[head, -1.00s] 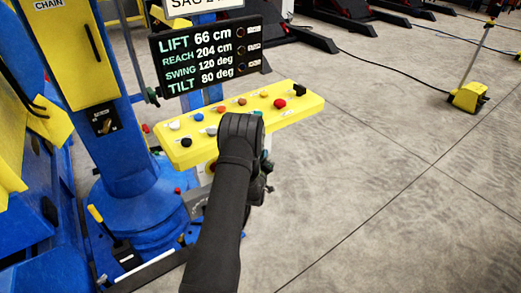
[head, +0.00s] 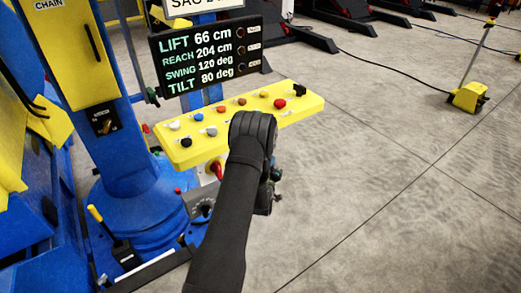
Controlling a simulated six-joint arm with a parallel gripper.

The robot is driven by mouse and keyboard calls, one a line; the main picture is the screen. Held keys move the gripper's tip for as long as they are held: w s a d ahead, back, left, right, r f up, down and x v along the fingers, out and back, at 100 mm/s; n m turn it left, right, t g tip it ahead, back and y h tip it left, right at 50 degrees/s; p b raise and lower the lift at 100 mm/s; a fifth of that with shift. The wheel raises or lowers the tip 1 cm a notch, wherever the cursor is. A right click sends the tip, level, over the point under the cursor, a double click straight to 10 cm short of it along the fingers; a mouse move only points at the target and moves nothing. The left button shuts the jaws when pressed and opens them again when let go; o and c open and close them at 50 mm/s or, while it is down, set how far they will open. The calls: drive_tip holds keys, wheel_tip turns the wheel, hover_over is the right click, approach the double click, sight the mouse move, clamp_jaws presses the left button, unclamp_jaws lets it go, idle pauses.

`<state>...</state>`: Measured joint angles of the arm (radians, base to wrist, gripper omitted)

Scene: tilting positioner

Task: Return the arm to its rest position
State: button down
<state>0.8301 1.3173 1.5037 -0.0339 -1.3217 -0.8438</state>
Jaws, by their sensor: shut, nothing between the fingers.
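My black arm rises from the bottom edge, and its rounded joint stands in front of the lower edge of the yellow control panel. Dark wrist parts show just right of and below that joint. My gripper's fingers cannot be made out; they seem hidden behind the arm. The yellow control panel (head: 302,107) carries several coloured buttons and knobs, among them a red one (head: 280,103) and a black one (head: 185,143). A red knob (head: 217,170) on its front face shows left of my arm. The display (head: 205,55) above reads lift 66 cm, reach 204 cm, swing 120 deg, tilt 80 deg.
A blue column with a yellow cover (head: 70,50) and a round blue base (head: 145,215) stand at the left. A grey box with a dial (head: 200,207) sits below the panel. A yellow floor stand (head: 468,97) and cable are far right. Open concrete floor lies right.

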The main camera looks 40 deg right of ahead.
drive_tip(key=shift+w, duration=0.1)
idle(0.5)
drive_tip(key=s, duration=0.4)
idle(0.4)
